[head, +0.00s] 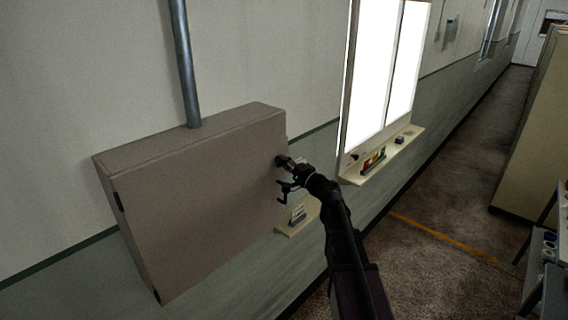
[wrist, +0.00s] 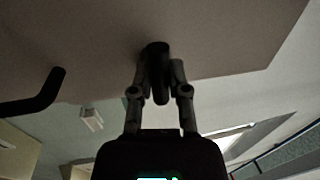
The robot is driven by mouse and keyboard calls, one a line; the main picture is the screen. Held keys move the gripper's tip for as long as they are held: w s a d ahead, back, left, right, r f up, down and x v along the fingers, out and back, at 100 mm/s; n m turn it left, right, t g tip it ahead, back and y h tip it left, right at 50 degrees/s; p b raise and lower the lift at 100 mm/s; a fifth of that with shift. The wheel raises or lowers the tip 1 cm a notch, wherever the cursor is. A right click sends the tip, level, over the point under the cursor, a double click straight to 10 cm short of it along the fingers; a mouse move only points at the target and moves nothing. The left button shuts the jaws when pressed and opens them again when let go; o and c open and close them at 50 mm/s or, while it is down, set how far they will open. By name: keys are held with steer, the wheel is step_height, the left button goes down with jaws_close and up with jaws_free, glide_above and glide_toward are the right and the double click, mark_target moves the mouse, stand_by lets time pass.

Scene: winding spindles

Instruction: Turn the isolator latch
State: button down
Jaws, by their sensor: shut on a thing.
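The isolator latch (wrist: 158,72) is a dark, rounded knob on the face of the grey-brown wall box (head: 200,205). In the wrist view my gripper (wrist: 160,82) has a finger on each side of the latch and is shut on it. In the head view my gripper (head: 285,162) is at the right edge of the box's front, and its fingers largely hide the latch. A dark bent handle (wrist: 40,95) stands out from the box at the left of the wrist view. It also shows just below my gripper in the head view (head: 284,190).
A conduit (head: 184,65) rises from the box top. A small shelf (head: 298,222) with items is on the wall behind my gripper. A bright panel (head: 375,75) has a ledge (head: 385,155) below it. A cabinet (head: 535,130) stands right; the floor between is clear.

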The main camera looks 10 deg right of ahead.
steer(key=shift+m, duration=0.3)
steer(key=c, duration=0.6)
jaws_free()
